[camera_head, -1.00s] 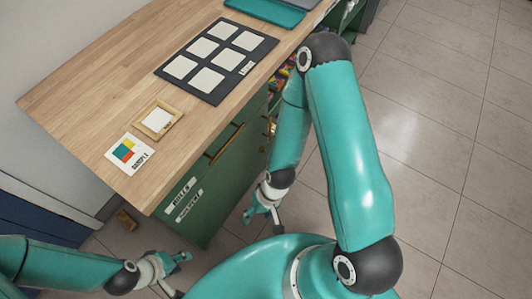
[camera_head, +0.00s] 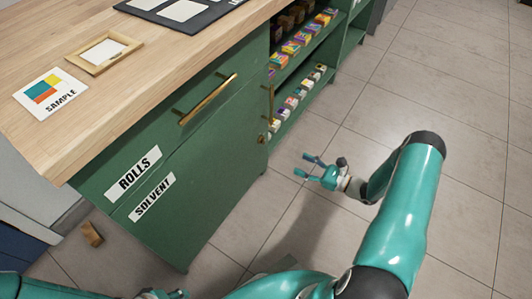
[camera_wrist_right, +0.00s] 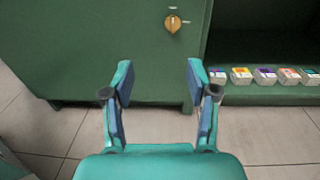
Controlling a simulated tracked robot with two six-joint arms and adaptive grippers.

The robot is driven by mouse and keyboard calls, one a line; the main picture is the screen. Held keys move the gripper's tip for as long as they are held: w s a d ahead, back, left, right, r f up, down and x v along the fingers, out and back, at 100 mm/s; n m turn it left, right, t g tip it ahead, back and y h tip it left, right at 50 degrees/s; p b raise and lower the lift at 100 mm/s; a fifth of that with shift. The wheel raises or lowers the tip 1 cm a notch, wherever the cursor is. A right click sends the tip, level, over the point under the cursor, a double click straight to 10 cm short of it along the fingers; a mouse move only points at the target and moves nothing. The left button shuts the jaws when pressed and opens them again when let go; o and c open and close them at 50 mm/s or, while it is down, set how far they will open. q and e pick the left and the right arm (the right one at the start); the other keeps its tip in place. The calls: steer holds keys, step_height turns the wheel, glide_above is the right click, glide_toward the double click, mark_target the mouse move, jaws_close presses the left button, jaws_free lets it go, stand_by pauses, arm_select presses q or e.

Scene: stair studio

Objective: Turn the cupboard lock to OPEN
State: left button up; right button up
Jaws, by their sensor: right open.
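The green cupboard (camera_head: 225,150) stands under the wooden worktop, with ROLLS and SOLVENT labels on its front. Its small brass lock (camera_head: 263,138) is low near the front's right edge. In the right wrist view the lock (camera_wrist_right: 173,22) is a rounded brass piece at the top, below a small pale plate. I cannot read any marking there. My right gripper (camera_head: 302,165) is open and empty, in front of the cupboard and apart from the lock. In its wrist view the fingers (camera_wrist_right: 159,72) are spread below the lock. My left gripper (camera_head: 165,294) is mostly cut off at the bottom edge.
Open shelves (camera_head: 305,75) with several small coloured boxes adjoin the cupboard on the right. A long brass handle (camera_head: 208,100) sticks out of the front. A SAMPLE card (camera_head: 48,92) and a wooden frame (camera_head: 103,52) lie on the worktop. The tiled floor (camera_head: 440,90) at right is clear.

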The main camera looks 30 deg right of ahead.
steer(key=d, duration=0.1)
steer(key=b, duration=0.4)
glide_toward(264, 141)
steer(key=x, duration=0.9)
steer(key=shift+m+t+h, duration=0.3)
steer(key=shift+d+f, duration=0.1)
steer(key=shift+d, duration=0.05)
jaws_close()
